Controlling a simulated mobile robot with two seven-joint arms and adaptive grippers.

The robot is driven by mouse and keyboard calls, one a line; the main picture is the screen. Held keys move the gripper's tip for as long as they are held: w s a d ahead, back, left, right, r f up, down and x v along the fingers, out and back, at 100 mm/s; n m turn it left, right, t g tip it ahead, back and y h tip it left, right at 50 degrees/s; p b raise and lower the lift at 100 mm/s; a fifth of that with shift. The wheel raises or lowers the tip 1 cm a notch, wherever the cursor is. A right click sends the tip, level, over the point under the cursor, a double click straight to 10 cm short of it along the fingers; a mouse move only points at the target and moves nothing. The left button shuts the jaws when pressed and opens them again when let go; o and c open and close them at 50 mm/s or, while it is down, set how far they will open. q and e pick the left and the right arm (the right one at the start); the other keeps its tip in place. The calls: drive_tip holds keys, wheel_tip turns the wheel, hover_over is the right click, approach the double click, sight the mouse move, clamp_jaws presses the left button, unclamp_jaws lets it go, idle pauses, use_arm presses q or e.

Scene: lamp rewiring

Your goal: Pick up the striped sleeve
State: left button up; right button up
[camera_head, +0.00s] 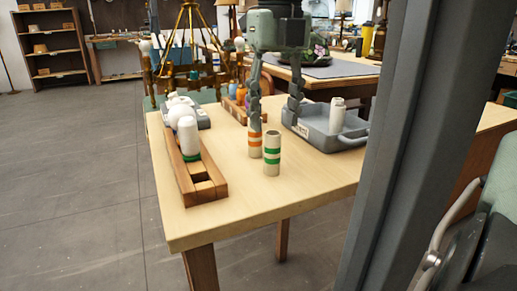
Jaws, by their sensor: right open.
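Two pale striped sleeves stand upright close together on the wooden table. One has orange bands (256,145) and the other, nearer the front, has green bands (272,158). My right gripper (276,122) points down from above with its two fingers spread wide. In the picture, its left finger ends at the top of the orange-banded sleeve; I cannot tell whether they touch. Its right finger ends behind and to the right of the green-banded sleeve. Nothing is held between the fingers. My left gripper is not in view.
A wooden holder (212,190) with a white bulb (189,138) is at the table's left. A grey tray (345,143) with a white cylinder (337,115) is at the right. A dark column blocks the right side. The table's front (265,208) is clear.

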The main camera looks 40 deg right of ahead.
sight(273, 155)
drive_tip(key=f, duration=0.8)
drive_tip(key=shift+s+a, duration=0.1)
drive_tip(key=shift+a, duration=0.1)
drive_tip(key=shift+c, duration=0.4)
drive_tip(key=c, duration=0.8)
